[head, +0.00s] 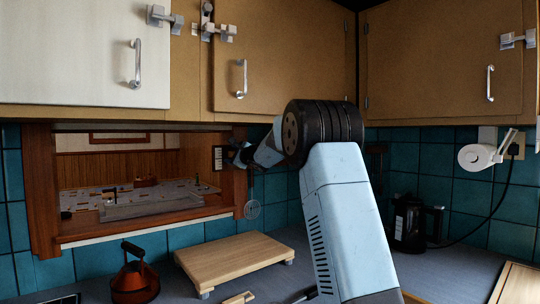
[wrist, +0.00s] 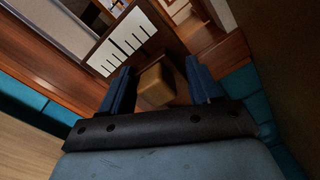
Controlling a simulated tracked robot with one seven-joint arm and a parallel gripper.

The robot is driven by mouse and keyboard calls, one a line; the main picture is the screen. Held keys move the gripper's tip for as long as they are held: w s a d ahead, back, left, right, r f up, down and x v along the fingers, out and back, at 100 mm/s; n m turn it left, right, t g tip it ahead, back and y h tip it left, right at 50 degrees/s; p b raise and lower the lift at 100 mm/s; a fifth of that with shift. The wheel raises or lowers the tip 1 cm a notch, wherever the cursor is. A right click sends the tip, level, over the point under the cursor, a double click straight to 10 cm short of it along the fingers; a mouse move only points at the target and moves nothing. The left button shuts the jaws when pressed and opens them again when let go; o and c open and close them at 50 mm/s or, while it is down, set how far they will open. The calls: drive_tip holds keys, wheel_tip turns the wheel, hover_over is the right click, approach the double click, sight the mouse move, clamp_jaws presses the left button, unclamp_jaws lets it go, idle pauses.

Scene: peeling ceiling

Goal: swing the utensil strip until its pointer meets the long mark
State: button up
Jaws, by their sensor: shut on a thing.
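My gripper (wrist: 157,80) has its two blue fingers on either side of a tan block (wrist: 155,88) and is shut on it. I take this block to be the grip of the utensil strip; the rest of the strip cannot be made out. A white plate with several black marks of differing length (wrist: 122,42) lies just beyond the left finger. The plate also shows small in the head view (head: 218,158), on the right post of the hatch, beside my gripper (head: 236,156). The pointer cannot be made out, so its place against the long mark is unclear.
A round, pale utensil (head: 252,210) hangs on the tiles below my gripper. The wooden hatch frame (head: 42,190) is at left, with cupboards (head: 285,60) above. A wooden board (head: 235,261), a red-brown pot (head: 135,280) and a black kettle (head: 405,222) stand on the counter.

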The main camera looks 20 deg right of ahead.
drive_tip(key=shift+f, duration=0.85)
idle(0.3)
drive_tip(key=o, duration=0.8)
drive_tip(key=shift+o, duration=0.2)
drive_tip(key=shift+o, duration=0.9)
drive_tip(key=shift+r, duration=0.1)
drive_tip(key=v, duration=0.8)
